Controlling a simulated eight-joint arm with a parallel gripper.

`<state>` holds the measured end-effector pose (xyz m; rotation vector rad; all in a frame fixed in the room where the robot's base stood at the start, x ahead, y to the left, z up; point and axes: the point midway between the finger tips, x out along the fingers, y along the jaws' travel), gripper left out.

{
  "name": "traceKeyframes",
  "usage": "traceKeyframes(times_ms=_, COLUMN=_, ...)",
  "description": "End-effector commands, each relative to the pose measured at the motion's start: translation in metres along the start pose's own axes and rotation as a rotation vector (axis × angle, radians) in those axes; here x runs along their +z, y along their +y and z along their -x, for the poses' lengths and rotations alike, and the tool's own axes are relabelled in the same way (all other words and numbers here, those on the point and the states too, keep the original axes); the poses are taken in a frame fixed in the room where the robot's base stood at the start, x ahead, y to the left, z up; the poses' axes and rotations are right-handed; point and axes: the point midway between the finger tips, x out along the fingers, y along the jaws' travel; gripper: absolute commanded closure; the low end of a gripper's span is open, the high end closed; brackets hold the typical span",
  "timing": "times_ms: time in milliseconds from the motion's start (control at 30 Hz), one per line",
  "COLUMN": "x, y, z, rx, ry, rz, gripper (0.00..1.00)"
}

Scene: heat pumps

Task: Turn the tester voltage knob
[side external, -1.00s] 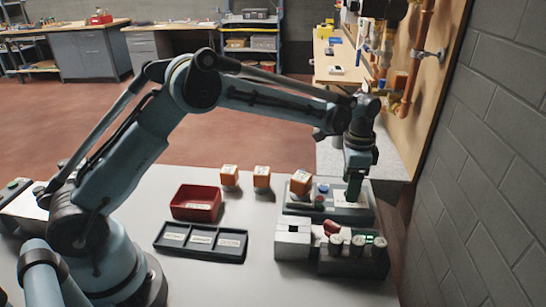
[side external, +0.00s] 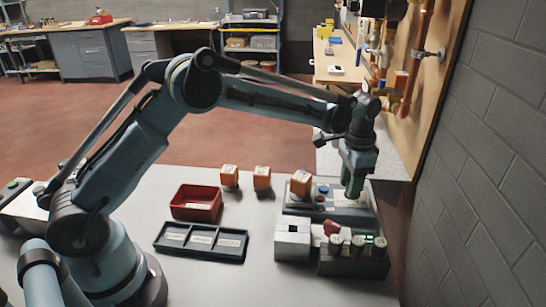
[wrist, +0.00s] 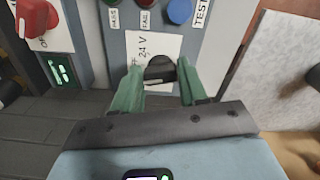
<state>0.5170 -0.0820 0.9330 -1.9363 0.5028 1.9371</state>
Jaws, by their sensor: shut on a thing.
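The tester is a grey box (side external: 325,208) at the right of the table in the side view. Its panel (wrist: 114,47) fills the upper middle of the wrist view. The black voltage knob (wrist: 160,68) sits beside a white label (wrist: 148,44) reading "24 V". My gripper (wrist: 160,82) has its green fingers on either side of the knob and is shut on it. In the side view my gripper (side external: 350,190) points down onto the tester's right part, and the knob is hidden there.
A fixture with a red knob (wrist: 37,15) and a green display (wrist: 60,70) is close by. A red bin (side external: 195,205) and black tray (side external: 180,252) lie left. The wall is right.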

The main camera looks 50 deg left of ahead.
Motion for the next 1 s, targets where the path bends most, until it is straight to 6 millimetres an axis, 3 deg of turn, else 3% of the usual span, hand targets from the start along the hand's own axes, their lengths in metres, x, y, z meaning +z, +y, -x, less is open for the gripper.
traceKeyframes(times_ms=500, x=-0.0007, y=0.0022, z=0.0005, rx=-0.001, ry=0.001, rz=0.397, gripper=0.88)
traceKeyframes(times_ms=1000, x=-0.0011, y=0.0027, z=0.0006, rx=0.000, ry=0.001, rz=0.524, gripper=0.88)
